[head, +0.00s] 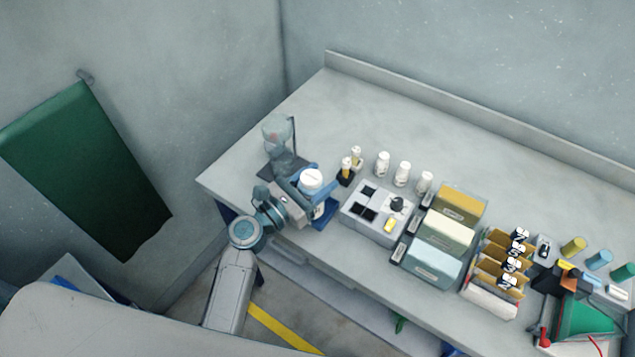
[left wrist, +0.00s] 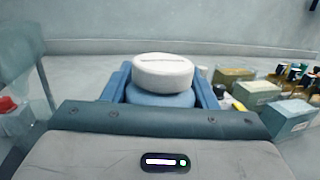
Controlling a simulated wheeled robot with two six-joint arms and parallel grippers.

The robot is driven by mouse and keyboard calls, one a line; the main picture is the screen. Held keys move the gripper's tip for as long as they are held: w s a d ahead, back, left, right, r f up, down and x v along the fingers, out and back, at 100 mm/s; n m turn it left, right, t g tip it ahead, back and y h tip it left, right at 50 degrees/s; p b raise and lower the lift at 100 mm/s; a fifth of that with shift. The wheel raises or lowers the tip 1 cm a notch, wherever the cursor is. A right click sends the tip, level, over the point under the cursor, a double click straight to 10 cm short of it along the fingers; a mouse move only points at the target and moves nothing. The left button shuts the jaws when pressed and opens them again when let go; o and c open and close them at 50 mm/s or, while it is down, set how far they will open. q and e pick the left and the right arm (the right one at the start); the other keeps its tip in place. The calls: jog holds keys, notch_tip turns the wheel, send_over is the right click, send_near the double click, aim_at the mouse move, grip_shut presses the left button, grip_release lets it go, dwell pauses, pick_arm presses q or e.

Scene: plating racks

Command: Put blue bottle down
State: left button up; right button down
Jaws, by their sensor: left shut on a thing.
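The blue bottle (left wrist: 160,99) has a white cap (left wrist: 163,70) and sits between the blue fingers of my left gripper (left wrist: 162,88) in the left wrist view. In the head view the white cap (head: 311,179) shows above my left gripper (head: 318,196), near the left end of the bench. The gripper is shut on the bottle, which looks upright. The bottle's lower part is mostly hidden by the fingers, so I cannot tell whether its base touches the bench. My right gripper is not in view.
A glass vessel on a stand (head: 278,135) is just behind my left gripper. A grey block with square wells (head: 377,213) is close on the right, with small white bottles (head: 402,173) behind it. Coloured boxes (head: 446,232) stand farther right. The bench's back left (head: 350,100) is clear.

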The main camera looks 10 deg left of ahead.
pick_arm(q)
jog(key=w, duration=0.3)
jog(key=shift+a+f+b, duration=0.2)
jog(key=shift+b, duration=0.1)
notch_tip(320, 180, down, 3)
jog(key=b, duration=0.3)
jog(key=shift+f, duration=0.15)
jog(key=shift+s, duration=0.1)
jog(key=shift+f+b, duration=0.1)
jog(key=shift+b, duration=0.25)
jog(key=o, duration=1.4)
